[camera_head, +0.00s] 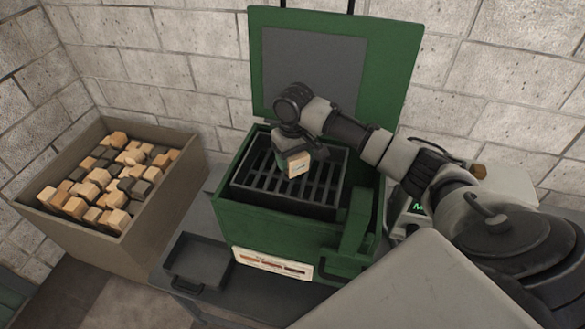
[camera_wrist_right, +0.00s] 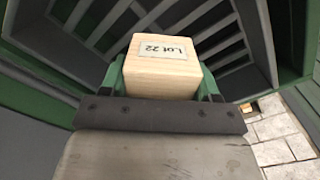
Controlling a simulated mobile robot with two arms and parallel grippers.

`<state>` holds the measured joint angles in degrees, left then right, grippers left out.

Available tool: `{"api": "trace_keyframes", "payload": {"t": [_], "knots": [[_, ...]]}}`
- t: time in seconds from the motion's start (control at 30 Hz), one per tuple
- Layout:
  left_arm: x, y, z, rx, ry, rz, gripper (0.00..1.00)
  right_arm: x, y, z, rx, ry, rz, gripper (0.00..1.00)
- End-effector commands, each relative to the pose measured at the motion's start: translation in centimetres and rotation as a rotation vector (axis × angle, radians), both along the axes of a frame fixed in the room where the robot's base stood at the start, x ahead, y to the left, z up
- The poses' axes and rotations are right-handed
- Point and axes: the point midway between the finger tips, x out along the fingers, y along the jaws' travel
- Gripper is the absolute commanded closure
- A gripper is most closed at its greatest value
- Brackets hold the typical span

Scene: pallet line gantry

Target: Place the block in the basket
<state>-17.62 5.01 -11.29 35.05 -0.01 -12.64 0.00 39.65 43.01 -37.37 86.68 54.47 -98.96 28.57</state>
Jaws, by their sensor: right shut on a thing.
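The block (camera_head: 299,164) is light wood with a printed label. It is in my right gripper (camera_head: 296,166), which points down over the basket. In the right wrist view the block (camera_wrist_right: 162,68) shows its label, "Lot 22", and sits between the green fingers of the gripper (camera_wrist_right: 162,84). The basket (camera_head: 250,197) is a dark slatted tray inside the green box (camera_head: 290,226). The block appears to be above the slats; the exact gap cannot be told. My left gripper is not in view.
The green box has a raised lid (camera_head: 390,62) behind my right arm. A large bin (camera_head: 165,207) with many light and dark blocks stands at the left. A small empty dark tray (camera_head: 197,262) lies in front of the box. A stone wall is behind.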

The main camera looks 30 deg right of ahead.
Motion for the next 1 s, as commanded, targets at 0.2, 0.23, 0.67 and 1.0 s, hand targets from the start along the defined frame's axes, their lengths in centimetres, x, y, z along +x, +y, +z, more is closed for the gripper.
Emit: {"api": "trace_keyframes", "payload": {"t": [0.2,0.23,0.67,1.0], "knots": [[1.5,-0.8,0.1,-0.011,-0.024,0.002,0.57,0.1,0.4,-1.5,-0.001,0.001,-0.001,0.63],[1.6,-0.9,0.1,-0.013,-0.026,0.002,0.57,0.1,0.4,-1.9,-0.001,0.002,-0.001,0.63],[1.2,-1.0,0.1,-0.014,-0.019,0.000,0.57,0.1,0.4,-4.3,0.000,-0.002,0.000,0.63],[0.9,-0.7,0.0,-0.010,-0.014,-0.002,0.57,0.1,0.4,-4.5,0.000,-0.001,0.000,0.13]]}}
